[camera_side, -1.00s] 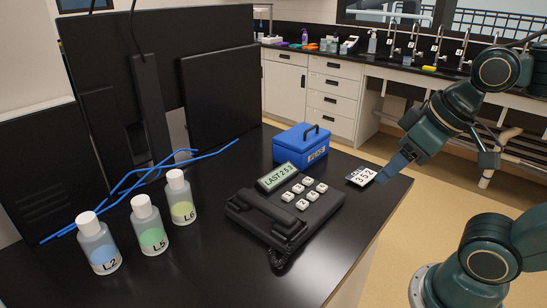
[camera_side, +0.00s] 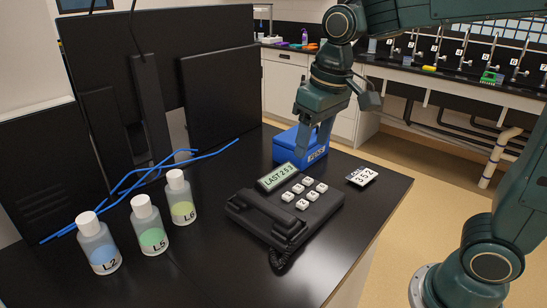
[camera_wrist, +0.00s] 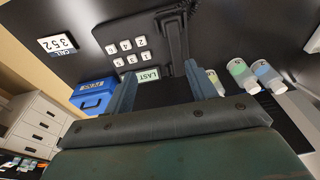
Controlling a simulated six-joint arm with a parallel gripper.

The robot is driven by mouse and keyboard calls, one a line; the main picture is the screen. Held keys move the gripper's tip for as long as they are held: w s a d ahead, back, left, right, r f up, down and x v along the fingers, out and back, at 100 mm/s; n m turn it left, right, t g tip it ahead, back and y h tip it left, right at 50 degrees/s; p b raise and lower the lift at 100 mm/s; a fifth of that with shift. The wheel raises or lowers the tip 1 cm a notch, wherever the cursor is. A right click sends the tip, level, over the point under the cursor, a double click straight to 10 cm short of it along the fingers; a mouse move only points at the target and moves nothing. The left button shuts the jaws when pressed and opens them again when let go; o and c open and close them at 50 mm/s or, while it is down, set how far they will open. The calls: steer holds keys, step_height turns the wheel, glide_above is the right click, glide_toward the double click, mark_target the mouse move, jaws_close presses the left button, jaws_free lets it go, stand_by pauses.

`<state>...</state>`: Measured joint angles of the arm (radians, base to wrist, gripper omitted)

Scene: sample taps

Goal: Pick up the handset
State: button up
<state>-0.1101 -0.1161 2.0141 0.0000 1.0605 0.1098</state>
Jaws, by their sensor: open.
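The black handset (camera_side: 266,216) lies in its cradle along the left side of the black desk phone (camera_side: 318,207). A coiled cord hangs at its near end. In the wrist view the handset (camera_wrist: 174,38) shows at the top centre, beyond my fingertips. My gripper (camera_side: 308,158) points down behind the phone, in front of the blue box, above the counter. Its two blue fingers are apart with nothing between them, as the wrist view also shows (camera_wrist: 160,70). The phone's display (camera_side: 278,177) reads LAST 253, and its number keys (camera_side: 304,194) are light.
The blue box (camera_side: 287,146) is partly hidden behind my gripper. A card (camera_side: 361,176) reading 352 lies right of the phone. Three capped bottles, L2 (camera_side: 98,245), L5 (camera_side: 149,226) and L6 (camera_side: 180,198), stand to the left. Blue cables (camera_side: 133,182) and dark monitors (camera_side: 222,95) are behind.

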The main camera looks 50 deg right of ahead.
steer(key=g, duration=0.2)
glide_above(265, 203)
step_height(265, 203, down, 5)
steer(key=shift+s, duration=0.3)
steer(key=shift+f, duration=0.1)
step_height(265, 203, down, 8)
steer(key=shift+f, duration=0.2)
steer(key=shift+w+f, duration=0.15)
steer(key=shift+f, duration=1.15)
steer(key=shift+w+f, duration=0.15)
steer(key=shift+f, duration=1.15)
steer(key=c, duration=1.2)
